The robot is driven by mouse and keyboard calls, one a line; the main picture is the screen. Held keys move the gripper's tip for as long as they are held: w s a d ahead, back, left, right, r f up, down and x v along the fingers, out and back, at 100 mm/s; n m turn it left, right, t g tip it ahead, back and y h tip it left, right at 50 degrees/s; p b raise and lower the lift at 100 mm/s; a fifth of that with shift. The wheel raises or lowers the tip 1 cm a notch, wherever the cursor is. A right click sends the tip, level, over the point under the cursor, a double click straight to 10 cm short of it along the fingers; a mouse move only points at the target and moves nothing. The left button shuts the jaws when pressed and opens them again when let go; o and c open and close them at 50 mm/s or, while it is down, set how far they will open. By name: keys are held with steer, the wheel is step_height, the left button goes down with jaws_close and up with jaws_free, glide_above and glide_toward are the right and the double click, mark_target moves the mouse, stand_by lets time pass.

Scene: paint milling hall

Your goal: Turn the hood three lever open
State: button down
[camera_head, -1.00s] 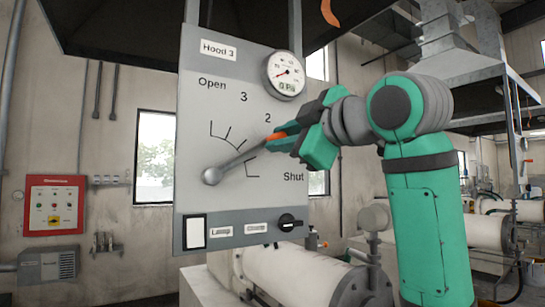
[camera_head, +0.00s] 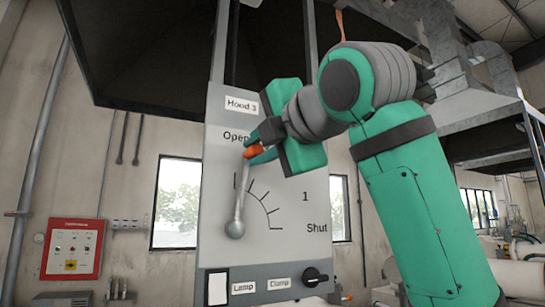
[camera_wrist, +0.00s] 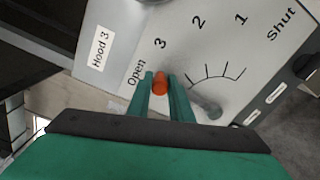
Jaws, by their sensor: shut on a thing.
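The Hood 3 panel (camera_head: 290,185) is a grey plate with a scale from Open at upper left through numbers to Shut at lower right. Its lever (camera_head: 239,205) is a grey rod with an orange tip, pivoting at a round hub at lower left. The lever stands almost upright, leaning slightly right, with its tip just below the word Open. My gripper (camera_head: 256,153) is shut on the orange tip. In the wrist view the orange tip (camera_wrist: 160,84) sits between the two green fingers (camera_wrist: 161,90).
A black knob (camera_head: 311,275) and the Lamp and Clamp labels are on the panel's lower strip. A red control box (camera_head: 73,249) hangs on the wall at left. The dark hood (camera_head: 160,50) is overhead. White pipework stands at right.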

steer(key=shift+s+a+n, duration=0.5)
steer(key=shift+a+n, duration=0.3)
steer(key=shift+a, duration=0.1)
steer(key=c, duration=1.6)
jaws_free()
steer(key=shift+w+a, duration=0.1)
steer(key=shift+s, duration=0.2)
steer(key=v, duration=1)
steer(key=shift+s+d, duration=0.1)
steer(key=shift+d, duration=0.15)
